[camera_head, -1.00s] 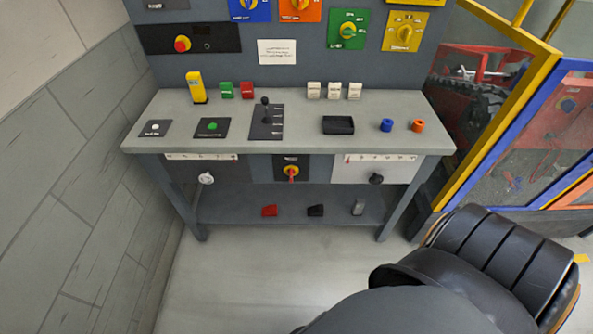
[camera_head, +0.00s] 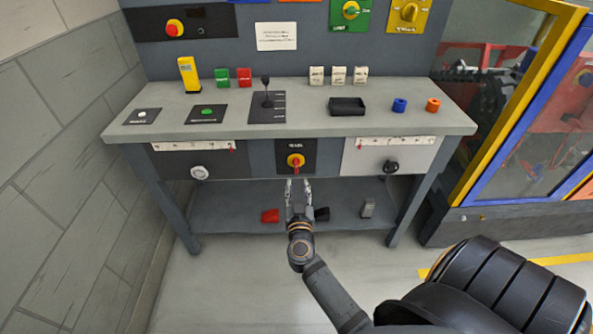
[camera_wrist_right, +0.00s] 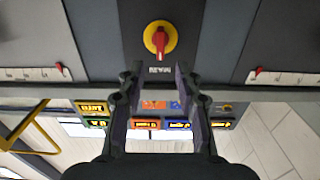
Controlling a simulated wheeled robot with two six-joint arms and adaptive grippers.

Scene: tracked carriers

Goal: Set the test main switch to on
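The main switch is a red handle on a yellow disc (camera_head: 295,161), on a dark plate (camera_head: 310,150) in the middle of the bench front. Its red handle points down in the head view. In the right wrist view the switch (camera_wrist_right: 160,40) lies just beyond the fingertips, its handle roughly upright in that picture. My right gripper (camera_head: 298,182) is below and in front of the switch, apart from it. Its two fingers (camera_wrist_right: 158,70) are spread with nothing between them. My left gripper is not in view.
The bench top (camera_head: 225,92) carries a lever (camera_head: 266,92), a black tray (camera_head: 347,106) and coloured blocks. Dials (camera_head: 199,172) and (camera_head: 390,167) flank the switch plate. A lower shelf (camera_head: 235,215) holds small parts. A yellow-framed cage (camera_head: 497,120) stands right. The front floor is clear.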

